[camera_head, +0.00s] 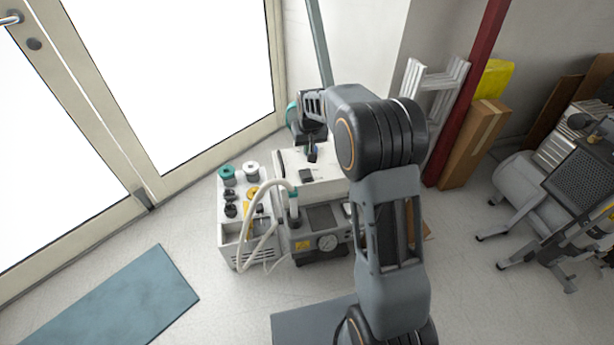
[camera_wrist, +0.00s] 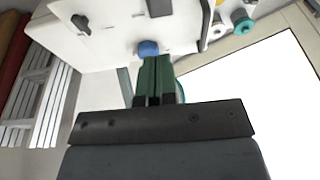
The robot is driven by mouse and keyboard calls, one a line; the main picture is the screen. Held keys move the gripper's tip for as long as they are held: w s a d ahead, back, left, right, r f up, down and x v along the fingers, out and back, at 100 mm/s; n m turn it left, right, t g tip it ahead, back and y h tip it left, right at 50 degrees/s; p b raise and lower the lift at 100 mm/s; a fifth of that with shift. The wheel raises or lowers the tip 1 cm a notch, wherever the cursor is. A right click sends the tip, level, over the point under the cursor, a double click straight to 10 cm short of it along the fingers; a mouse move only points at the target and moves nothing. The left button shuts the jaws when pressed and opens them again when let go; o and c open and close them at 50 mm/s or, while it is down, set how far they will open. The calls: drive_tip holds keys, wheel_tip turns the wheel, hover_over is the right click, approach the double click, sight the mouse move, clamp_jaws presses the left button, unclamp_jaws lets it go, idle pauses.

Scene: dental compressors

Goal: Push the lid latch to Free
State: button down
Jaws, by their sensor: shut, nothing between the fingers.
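The compressor unit has a white lid or housing (camera_head: 325,182), seen close up in the wrist view (camera_wrist: 110,48). A blue knob-like part (camera_wrist: 148,48) sits on the white housing, right in front of my fingertips. A small black lever (camera_wrist: 82,24) and a black block (camera_wrist: 160,8) are also on this housing. No label shows which part is the lid latch. My gripper (camera_wrist: 155,66) has its green fingers together and empty, pointing at the blue part. I cannot tell whether they touch it. In the head view my arm hides part of the housing.
Beside the housing is a panel with green-capped (camera_head: 227,173) and black fittings. A glass door stands left. A ladder (camera_head: 440,82) and a cardboard box (camera_head: 474,143) stand right.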

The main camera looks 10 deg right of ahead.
drive_tip(key=b, duration=0.4)
approach(306, 176)
drive_tip(key=x, duration=0.5)
drive_tip(key=shift+w+f, duration=0.2)
drive_tip(key=shift+w, duration=0.1)
drive_tip(key=shift+s+f, duration=0.1)
drive_tip(key=shift+f, duration=0.65)
